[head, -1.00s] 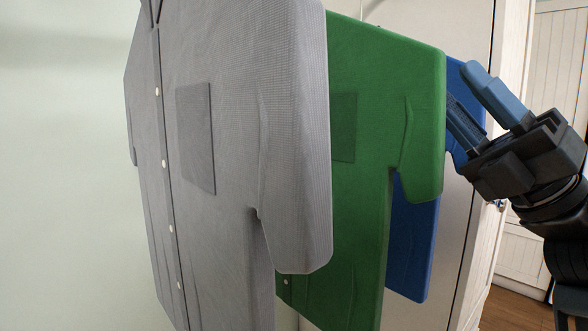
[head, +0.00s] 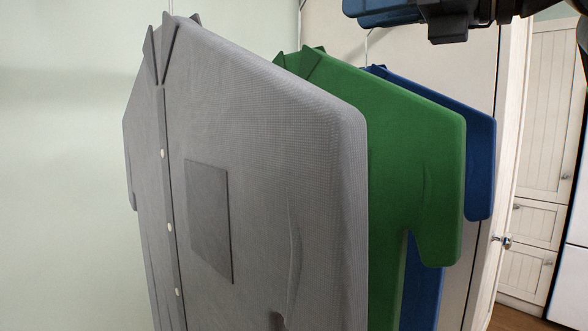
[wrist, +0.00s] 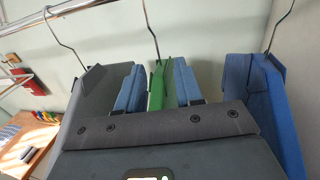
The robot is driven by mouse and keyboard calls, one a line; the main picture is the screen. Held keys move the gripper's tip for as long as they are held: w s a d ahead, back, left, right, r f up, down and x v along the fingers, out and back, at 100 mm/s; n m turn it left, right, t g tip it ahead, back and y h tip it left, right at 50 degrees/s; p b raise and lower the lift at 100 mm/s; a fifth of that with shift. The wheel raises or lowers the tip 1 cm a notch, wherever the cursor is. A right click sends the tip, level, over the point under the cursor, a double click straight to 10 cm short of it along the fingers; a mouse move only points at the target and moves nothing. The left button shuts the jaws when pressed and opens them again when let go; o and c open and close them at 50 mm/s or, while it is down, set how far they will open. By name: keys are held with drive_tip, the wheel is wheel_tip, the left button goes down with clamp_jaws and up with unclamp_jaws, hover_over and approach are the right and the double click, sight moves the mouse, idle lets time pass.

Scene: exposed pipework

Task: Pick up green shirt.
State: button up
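The green shirt (head: 395,140) hangs between a grey shirt (head: 250,110) and a blue shirt (head: 478,150) in the head view. My gripper (head: 385,12) shows at the top edge there, above the shirts' shoulders, partly cut off. In the wrist view my gripper (wrist: 157,68) has its two blue fingers apart. A narrow strip of the green shirt (wrist: 157,90) and its hanger hook appear between them, close to the right finger; contact cannot be told. The wrist view also shows the grey shirt (wrist: 88,95) on the left and the blue shirt (wrist: 262,95) on the right.
A metal rail (wrist: 45,16) runs at the upper left of the wrist view, and thin wire hooks rise from the shirts. A white cabinet (head: 545,130) with handles stands at right in the head view. Several coloured items (wrist: 45,117) are at far left in the wrist view.

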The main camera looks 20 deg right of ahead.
drive_tip(key=p+x, duration=0.1)
drive_tip(key=x, duration=0.3)
drive_tip(key=p+x, duration=0.2)
drive_tip(key=x, duration=0.1)
drive_tip(key=shift+w+a+f, duration=0.2)
drive_tip(key=shift+a+f, duration=0.05)
drive_tip(key=shift+a, duration=0.15)
clamp_jaws()
idle(1.1)
